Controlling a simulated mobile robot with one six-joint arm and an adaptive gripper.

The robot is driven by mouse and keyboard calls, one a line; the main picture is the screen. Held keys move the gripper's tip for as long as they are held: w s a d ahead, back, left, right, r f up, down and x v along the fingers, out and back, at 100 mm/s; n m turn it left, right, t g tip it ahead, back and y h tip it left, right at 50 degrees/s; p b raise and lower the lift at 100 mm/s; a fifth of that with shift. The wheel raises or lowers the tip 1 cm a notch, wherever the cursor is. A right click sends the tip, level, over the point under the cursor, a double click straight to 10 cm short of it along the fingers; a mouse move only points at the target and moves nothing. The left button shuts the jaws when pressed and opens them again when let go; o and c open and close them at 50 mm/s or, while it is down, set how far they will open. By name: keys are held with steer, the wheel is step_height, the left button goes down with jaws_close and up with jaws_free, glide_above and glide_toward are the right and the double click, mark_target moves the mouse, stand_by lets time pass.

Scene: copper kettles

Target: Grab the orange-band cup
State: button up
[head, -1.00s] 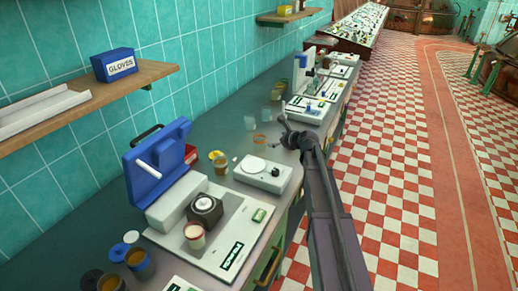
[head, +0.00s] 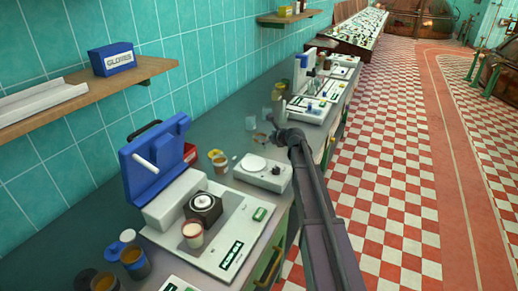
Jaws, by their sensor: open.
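A white scale (head: 262,171) sits in front, below my arm. A shelf (head: 90,104) overhangs at left.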

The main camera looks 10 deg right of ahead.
mark_target(260, 138)
steer(key=shift+w+a+f, duration=0.2)
steer(key=shift+w, duration=0.15)
steer(key=shift+b+x, duration=1.4)
steer(key=shift+x, duration=1.2)
steer(key=shift+f, duration=0.15)
steer(key=shift+s, duration=0.1)
steer(key=c, duration=0.8)
